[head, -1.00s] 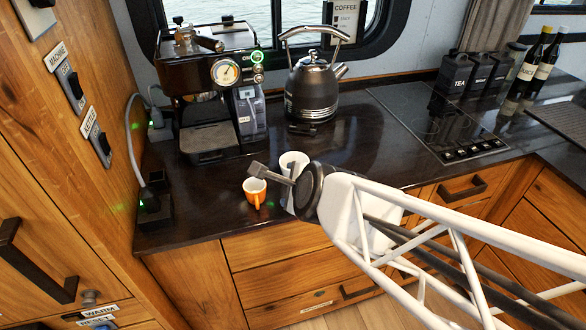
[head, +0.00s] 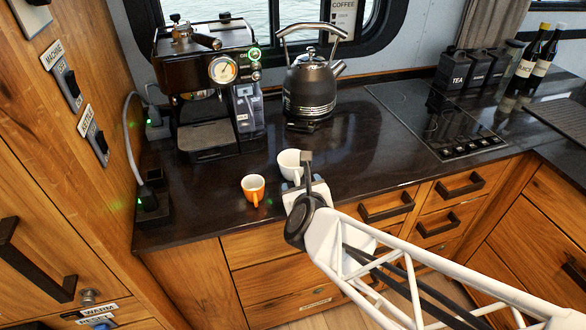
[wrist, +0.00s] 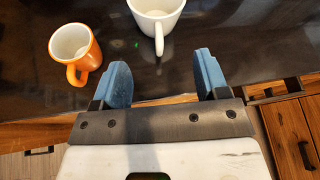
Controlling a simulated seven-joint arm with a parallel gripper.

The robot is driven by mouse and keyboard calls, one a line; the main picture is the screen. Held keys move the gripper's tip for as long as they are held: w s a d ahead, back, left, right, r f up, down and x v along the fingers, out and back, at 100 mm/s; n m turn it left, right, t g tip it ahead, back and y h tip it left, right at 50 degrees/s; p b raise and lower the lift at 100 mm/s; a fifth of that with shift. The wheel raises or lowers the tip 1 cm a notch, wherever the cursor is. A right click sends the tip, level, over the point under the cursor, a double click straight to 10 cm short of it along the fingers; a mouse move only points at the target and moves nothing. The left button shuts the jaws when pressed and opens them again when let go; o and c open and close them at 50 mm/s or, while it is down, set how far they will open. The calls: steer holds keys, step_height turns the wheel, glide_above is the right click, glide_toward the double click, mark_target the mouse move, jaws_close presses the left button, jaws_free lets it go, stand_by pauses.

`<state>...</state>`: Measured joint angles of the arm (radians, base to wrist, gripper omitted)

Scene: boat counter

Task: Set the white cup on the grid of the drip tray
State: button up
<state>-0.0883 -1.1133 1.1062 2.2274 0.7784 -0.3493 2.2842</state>
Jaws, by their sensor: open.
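The white cup (head: 289,163) stands upright on the dark counter, right of the orange cup. In the wrist view the white cup (wrist: 157,14) is ahead of my gripper (wrist: 158,75), its handle pointing toward the gap between the blue fingers. My gripper (head: 300,178) is open and empty, just in front of the white cup and apart from it in the wrist view. In the head view it hides part of the cup's right and lower side. The drip tray (head: 206,136) with its grid is at the base of the coffee machine, at the back left, and looks bare.
An orange cup (head: 253,188) stands close left of the white cup, and also shows in the wrist view (wrist: 86,58). The coffee machine (head: 188,72) and a kettle (head: 310,90) stand behind. The counter (head: 215,190) between cups and tray is clear.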

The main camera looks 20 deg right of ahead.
mark_target(299, 179)
steer(key=shift+w, duration=0.1)
steer(key=shift+x, duration=1.25)
steer(key=shift+f, duration=0.1)
steer(key=shift+x, duration=2.6)
steer(key=shift+f, duration=0.1)
jaws_close()
